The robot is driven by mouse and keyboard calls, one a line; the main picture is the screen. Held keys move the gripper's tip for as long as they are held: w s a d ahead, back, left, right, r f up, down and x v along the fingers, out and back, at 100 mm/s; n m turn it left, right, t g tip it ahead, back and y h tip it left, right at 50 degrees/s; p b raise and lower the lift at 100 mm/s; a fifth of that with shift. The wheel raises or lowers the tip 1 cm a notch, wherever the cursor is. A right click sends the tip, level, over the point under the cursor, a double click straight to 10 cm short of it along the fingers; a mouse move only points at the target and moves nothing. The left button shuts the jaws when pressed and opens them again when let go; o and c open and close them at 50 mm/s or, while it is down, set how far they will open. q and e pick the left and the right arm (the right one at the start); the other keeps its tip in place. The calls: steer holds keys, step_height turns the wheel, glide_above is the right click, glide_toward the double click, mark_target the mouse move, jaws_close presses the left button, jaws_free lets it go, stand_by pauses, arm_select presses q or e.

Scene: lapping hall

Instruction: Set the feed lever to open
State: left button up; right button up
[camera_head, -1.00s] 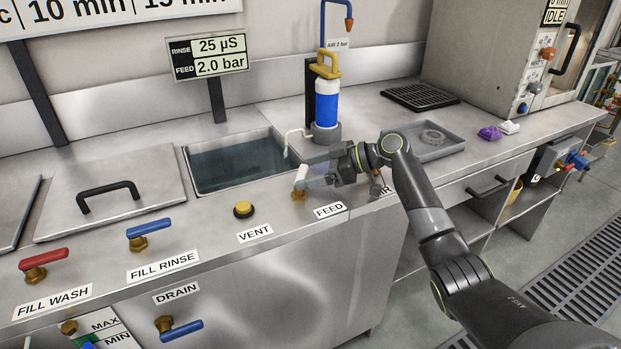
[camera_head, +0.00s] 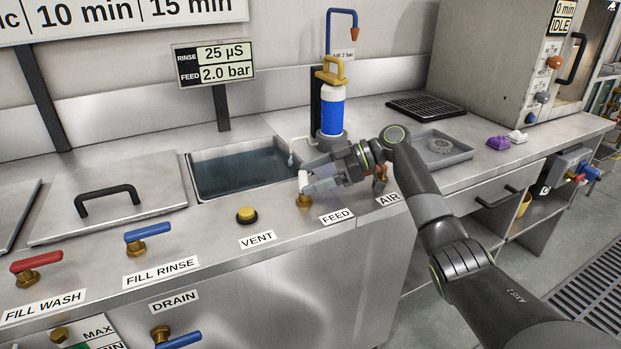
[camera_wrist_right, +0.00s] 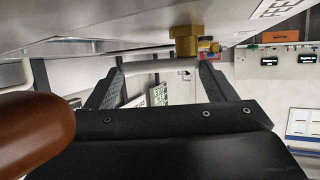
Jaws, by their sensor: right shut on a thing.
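The feed lever (camera_head: 303,181) has a white handle on a brass valve, behind the FEED label (camera_head: 337,216) on the steel counter. My right gripper (camera_head: 309,179) reaches it from the right, with its fingers around the white handle, and is shut on it. In the right wrist view, the brass valve (camera_wrist_right: 187,40) is at the top, and the white handle (camera_wrist_right: 150,66) crosses between the two dark fingers. Part of the handle is hidden by the fingers in the head view. My left gripper is not in view.
A yellow vent button (camera_head: 246,215) and a blue fill rinse lever (camera_head: 148,232) are to the left. A sink (camera_head: 203,191) and a blue-and-white bottle (camera_head: 332,117) stand behind. The AIR valve (camera_head: 380,174) is close beside my wrist. A grey tray (camera_head: 455,155) is at right.

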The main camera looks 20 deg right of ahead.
stand_by(0.5)
steer(key=o, duration=1.4)
steer(key=shift+d, duration=0.1)
steer(key=v, duration=1.7)
steer(key=shift+d+r, duration=0.1)
steer(key=shift+r, duration=0.05)
